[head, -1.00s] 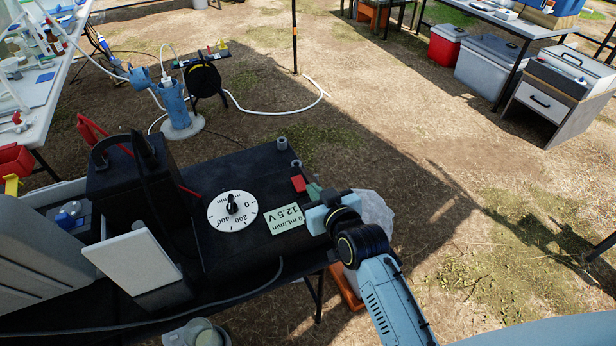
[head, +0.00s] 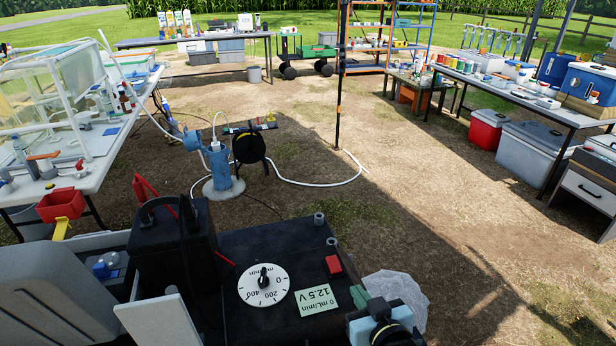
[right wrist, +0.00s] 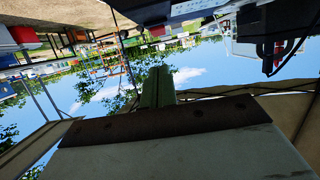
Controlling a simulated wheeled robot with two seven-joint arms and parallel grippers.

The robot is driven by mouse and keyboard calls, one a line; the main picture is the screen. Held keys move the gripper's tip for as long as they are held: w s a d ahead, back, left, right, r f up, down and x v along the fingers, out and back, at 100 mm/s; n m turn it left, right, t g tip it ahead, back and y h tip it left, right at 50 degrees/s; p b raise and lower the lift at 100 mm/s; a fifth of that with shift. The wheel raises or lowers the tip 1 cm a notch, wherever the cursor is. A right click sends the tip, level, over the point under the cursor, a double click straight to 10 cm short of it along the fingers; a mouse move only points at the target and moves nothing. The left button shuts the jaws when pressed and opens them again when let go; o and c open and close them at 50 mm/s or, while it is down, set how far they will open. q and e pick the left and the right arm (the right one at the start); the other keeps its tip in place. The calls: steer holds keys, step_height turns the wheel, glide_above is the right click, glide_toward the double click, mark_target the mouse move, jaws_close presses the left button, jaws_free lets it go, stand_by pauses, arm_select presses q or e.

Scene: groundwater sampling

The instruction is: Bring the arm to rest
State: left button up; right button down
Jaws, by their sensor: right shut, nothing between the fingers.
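My right gripper (head: 358,296) is at the bottom of the head view, at the right edge of the black control box (head: 285,240). Its green fingers are together with nothing between them. They appear beside the box's display (head: 316,300), which reads 0 mL/min and 12.5 V, and nearer me than the red switch (head: 333,264). In the right wrist view the shut green fingers (right wrist: 157,88) point at an upside-down scene of sky and tables. My right arm's lower part is cut off by the head view's edge. My left gripper is not in view.
A white dial (head: 263,285) is on the control box. A crumpled clear bag (head: 400,290) lies behind my right gripper. A blue well head (head: 220,170) and a hose reel (head: 250,147) stand beyond. Open ground (head: 440,200) is clear to the right.

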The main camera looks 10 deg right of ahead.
steer(key=s+d+f+g+h, duration=0.15)
steer(key=s+g, duration=0.35)
steer(key=s, duration=0.6)
steer(key=s+d+f+g, duration=0.25)
steer(key=s+g, duration=0.35)
steer(key=s, duration=0.5)
step_height(320, 180, down, 22)
steer(key=g, duration=0.1)
steer(key=s+d+f, duration=0.1)
steer(key=s+f, duration=0.7)
steer(key=s, duration=0.1)
steer(key=s+d+f+n+g, duration=0.1)
steer(key=s+d+f, duration=0.1)
steer(key=s+f, duration=0.7)
steer(key=shift+d, duration=0.25)
